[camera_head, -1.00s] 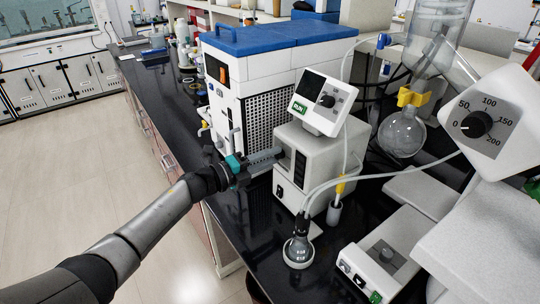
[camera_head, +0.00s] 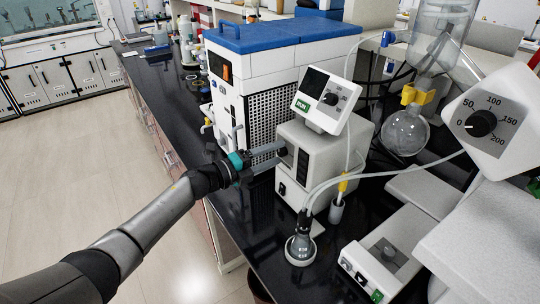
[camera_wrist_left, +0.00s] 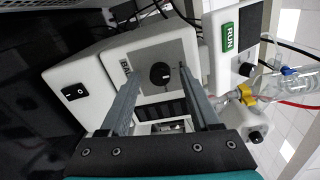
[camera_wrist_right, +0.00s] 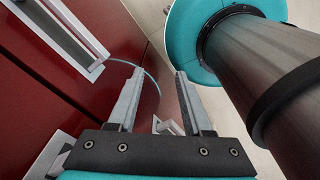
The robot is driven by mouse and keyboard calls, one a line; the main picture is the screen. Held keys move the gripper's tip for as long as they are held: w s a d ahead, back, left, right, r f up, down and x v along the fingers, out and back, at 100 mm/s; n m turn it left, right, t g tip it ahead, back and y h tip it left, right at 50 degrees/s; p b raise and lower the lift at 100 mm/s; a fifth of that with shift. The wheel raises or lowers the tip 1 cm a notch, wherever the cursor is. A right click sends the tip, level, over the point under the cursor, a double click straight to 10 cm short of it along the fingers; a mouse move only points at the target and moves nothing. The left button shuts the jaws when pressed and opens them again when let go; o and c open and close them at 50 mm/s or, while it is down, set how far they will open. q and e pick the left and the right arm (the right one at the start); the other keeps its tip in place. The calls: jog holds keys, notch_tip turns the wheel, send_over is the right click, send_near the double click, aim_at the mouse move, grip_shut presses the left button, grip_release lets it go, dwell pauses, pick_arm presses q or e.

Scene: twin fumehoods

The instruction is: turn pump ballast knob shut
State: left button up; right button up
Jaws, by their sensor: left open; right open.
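The pump is a white box (camera_head: 318,160) on the dark bench in the head view. In the left wrist view its ballast knob (camera_wrist_left: 160,73) is a small round black knob with a pale mark, on a grey panel. My left gripper (camera_head: 280,153) reaches the pump's left-facing side. Its fingers are open, and in the left wrist view the fingertips (camera_wrist_left: 160,70) appear on either side of the knob. I cannot tell whether they touch it. My right gripper (camera_wrist_right: 158,74) is open and empty, seen only in the right wrist view.
A blue-topped white chiller (camera_head: 270,70) stands just behind my left gripper. A tilted display box (camera_head: 324,100) sits over the pump. A small flask (camera_head: 300,249) and tubing are in front. Near my right gripper is a red cabinet front (camera_wrist_right: 40,90) with handles.

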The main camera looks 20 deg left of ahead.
pick_arm(q)
jog(key=v, duration=1.5)
jog(key=shift+b, duration=0.45)
jog(key=s+a+f+n+g+y+b, duration=0.1)
jog(key=s+a+f+n+y+b, duration=0.3)
jog(key=f, duration=0.8)
jog(key=s+f+n+y, duration=0.3)
jog(key=f+n, duration=0.4)
jog(key=f, duration=0.5)
jog(key=s+a+f+n+g+y+b, duration=0.1)
jog(key=s+a+f+n+y+b, duration=0.3)
jog(key=f, duration=0.8)
jog(key=s+d+f+n+g, duration=0.3)
jog(key=s+d+f+n, duration=0.1)
jog(key=s+f, duration=0.4)
jog(key=s+d+f+n+g, duration=0.3)
jog(key=s+d+f, duration=0.1)
jog(key=s+f, duration=0.45)
jog(key=s+d+f+n+g+b, duration=0.1)
jog(key=s+d+f+g, duration=0.1)
jog(key=s, duration=0.6)
jog(key=s+d+f+n+g+b, duration=0.1)
jog(key=s+d+f+n+g, duration=0.1)
jog(key=s+d+f, duration=0.3)
jog(key=s, duration=0.3)
jog(key=shift+d+g, duration=0.35)
jog(key=shift+g, duration=0.05)
